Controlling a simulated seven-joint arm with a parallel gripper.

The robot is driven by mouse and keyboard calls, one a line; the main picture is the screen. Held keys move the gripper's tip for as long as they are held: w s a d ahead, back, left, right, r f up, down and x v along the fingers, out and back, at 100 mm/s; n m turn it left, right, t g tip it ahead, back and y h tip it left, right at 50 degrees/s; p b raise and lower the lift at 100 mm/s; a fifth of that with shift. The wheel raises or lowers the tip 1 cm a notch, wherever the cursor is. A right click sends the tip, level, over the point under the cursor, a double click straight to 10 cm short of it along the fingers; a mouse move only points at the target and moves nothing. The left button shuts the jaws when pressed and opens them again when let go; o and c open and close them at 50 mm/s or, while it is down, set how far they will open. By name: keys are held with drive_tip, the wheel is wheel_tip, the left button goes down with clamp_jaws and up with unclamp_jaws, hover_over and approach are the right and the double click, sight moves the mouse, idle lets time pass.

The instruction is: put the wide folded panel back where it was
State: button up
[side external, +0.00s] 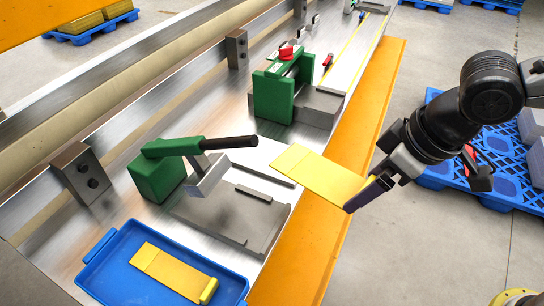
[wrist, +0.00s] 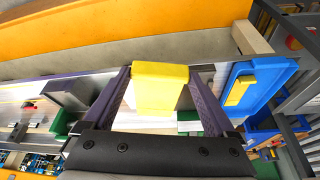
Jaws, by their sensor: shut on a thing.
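My gripper (side external: 366,192) is shut on a wide yellow panel (side external: 312,174) by its right end. The panel is held out in the air over the bench's orange front edge, with a crease line near its far left end. In the wrist view the panel (wrist: 160,88) sits between the two purple fingers, its rounded yellow edge toward the top. A second, narrower yellow panel (side external: 172,274) with a rolled end lies in a blue tray (side external: 98,254); the tray also shows in the wrist view (wrist: 264,98).
A green toggle clamp (side external: 158,176) with a black handle stands beside a grey steel fixture plate (side external: 225,218), left of the held panel. A green press (side external: 274,98) with a red knob stands further back. The orange bench edge (side external: 330,245) is clear.

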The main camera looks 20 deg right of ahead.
sight(303, 150)
drive_tip(key=w+d+r+m, duration=0.2)
drive_tip(key=w, duration=0.4)
drive_tip(key=w+a+f, duration=0.2)
drive_tip(key=w, duration=0.1)
drive_tip(key=w+a+f, duration=0.2)
drive_tip(key=w+f, duration=0.1)
drive_tip(key=w+a+f, duration=0.2)
drive_tip(key=w+f, duration=0.1)
drive_tip(key=w, duration=0.1)
drive_tip(key=shift+w+a+f+t, duration=0.3)
drive_tip(key=shift+w+f, duration=0.1)
drive_tip(key=shift+f, duration=0.15)
drive_tip(key=shift+w+a+f, duration=0.1)
drive_tip(key=shift+w+f, duration=0.1)
drive_tip(key=shift+f, duration=1.55)
drive_tip(key=shift+f, duration=0.15)
drive_tip(key=o, duration=1.1)
drive_tip(key=shift+o, duration=0.2)
